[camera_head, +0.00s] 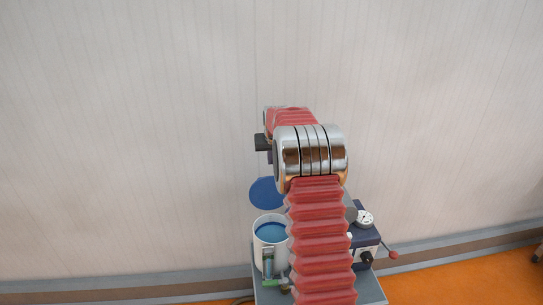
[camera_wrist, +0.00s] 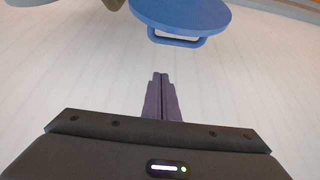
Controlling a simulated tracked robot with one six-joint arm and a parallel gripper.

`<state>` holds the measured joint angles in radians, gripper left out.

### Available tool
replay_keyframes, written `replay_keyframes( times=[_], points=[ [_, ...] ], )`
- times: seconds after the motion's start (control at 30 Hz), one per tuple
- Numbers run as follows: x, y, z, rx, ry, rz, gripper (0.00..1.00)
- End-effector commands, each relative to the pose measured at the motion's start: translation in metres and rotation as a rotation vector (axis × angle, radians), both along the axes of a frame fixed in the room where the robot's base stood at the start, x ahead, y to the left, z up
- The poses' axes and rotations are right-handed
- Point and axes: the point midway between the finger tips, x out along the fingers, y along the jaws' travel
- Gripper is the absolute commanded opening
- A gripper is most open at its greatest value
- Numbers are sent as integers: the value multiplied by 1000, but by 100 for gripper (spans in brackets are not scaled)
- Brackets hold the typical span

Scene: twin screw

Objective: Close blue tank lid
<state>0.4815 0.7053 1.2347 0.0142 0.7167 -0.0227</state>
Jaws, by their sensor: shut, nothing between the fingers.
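The blue tank lid (camera_head: 266,193) stands raised, tilted up behind the white tank (camera_head: 270,243), whose open top shows blue inside. My red-sleeved arm hides part of the tank and lid on their right side. In the wrist view the blue lid (camera_wrist: 181,14) is at the top, with a blue loop handle (camera_wrist: 176,40) on its near edge. My gripper (camera_wrist: 161,76) is shut and empty, its dark fingers together, below the handle in the picture and apart from it. In the head view the fingers are mostly hidden by my arm.
The tank stands on a grey machine base (camera_head: 270,293). A dark box with a white dial (camera_head: 365,218) and a red-knobbed lever (camera_head: 393,255) are on the right. A pale wall (camera_head: 120,130) rises behind.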

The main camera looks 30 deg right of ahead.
Motion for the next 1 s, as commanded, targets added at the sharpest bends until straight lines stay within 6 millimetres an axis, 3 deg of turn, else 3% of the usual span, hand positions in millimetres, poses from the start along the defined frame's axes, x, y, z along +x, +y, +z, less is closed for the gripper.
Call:
replay_keyframes(
  times=[0.4,1.0],
  points=[
    [17,-9,-38,0,0,0,0],
    [-17,8,-42,0,0,-1,0]
  ],
)
